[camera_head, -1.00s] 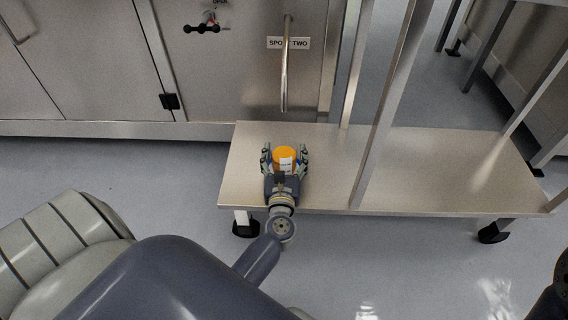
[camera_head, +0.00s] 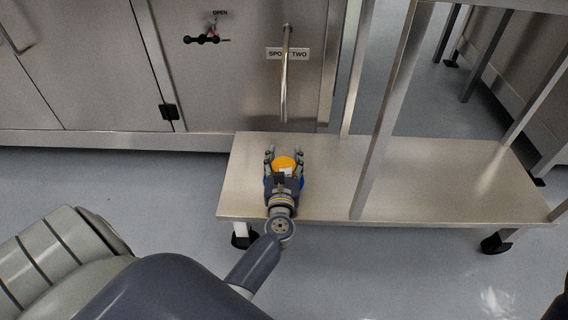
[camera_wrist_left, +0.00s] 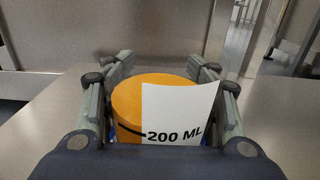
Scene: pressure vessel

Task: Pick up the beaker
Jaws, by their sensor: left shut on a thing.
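The beaker (camera_head: 285,162) has an orange top and a white label. It is at the low steel shelf, near the shelf's left end, in the head view. In the left wrist view the beaker (camera_wrist_left: 140,100) is between the fingers, and its label reads "200 ML". My left gripper (camera_head: 285,157) is shut on the beaker, with one finger on each side of it. The left gripper also shows in the left wrist view (camera_wrist_left: 160,85). The beaker's lower part is mostly hidden by the gripper. I cannot tell whether its base touches the shelf. My right gripper is not in view.
The steel shelf (camera_head: 440,185) is bare to the right of the beaker. A metal post (camera_head: 385,120) rises from it. Behind stands a steel cabinet door with a vertical handle (camera_head: 285,75) and a "SPOT TWO" sign (camera_head: 300,54). Grey floor lies in front.

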